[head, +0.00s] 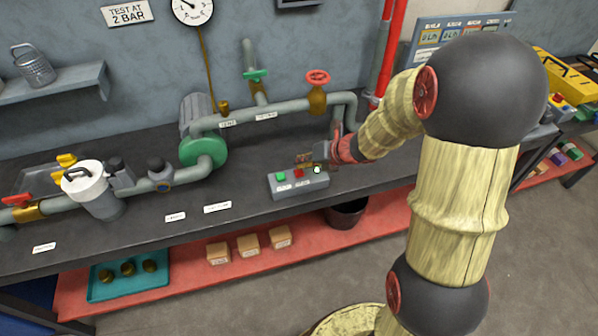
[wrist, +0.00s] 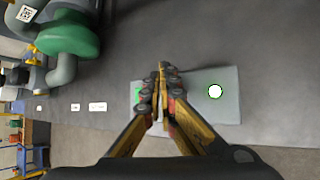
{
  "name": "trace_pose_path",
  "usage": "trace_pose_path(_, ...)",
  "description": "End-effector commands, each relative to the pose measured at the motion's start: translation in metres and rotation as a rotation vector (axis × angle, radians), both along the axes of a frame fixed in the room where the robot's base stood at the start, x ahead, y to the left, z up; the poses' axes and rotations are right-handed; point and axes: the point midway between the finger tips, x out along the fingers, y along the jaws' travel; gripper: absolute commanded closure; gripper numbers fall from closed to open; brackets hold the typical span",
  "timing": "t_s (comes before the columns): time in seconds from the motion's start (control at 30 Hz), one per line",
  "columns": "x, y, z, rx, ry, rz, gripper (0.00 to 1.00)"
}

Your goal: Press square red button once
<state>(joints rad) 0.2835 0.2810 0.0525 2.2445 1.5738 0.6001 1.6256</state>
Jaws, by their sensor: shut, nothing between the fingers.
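A grey control box (head: 298,186) sits on the dark bench top. On it are a green button (head: 280,177), a square red button (head: 298,173) and a round white lamp (head: 317,169) at the right end. My gripper (head: 304,162) is over the box, its fingertips just behind and above the red button in the head view. In the wrist view, my gripper (wrist: 163,68) is shut and empty, and its fingers cover most of the red button. The green button (wrist: 137,95) peeks out on the left and the white lamp (wrist: 215,92) is clear. Contact with the red button cannot be told.
Grey pipes with a red valve wheel (head: 318,77) and a green pump flange (head: 204,150) stand behind the box. A white canister (head: 92,190) stands at left. Small boxes (head: 249,246) and a teal tray (head: 128,284) are on the red lower shelf. The bench left of the box is mostly clear.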

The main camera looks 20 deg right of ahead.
Motion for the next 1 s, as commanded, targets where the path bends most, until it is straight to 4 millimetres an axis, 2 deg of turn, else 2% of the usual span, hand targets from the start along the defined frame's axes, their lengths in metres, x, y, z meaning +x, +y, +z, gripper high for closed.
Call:
trace_pose_path(0.23, 0.0, 0.0, -0.007, 0.001, 0.0, -0.001, 1.0)
trace_pose_path(1.0, 0.0, 0.0, -0.012, 0.0, 0.0, 0.0, 1.0)
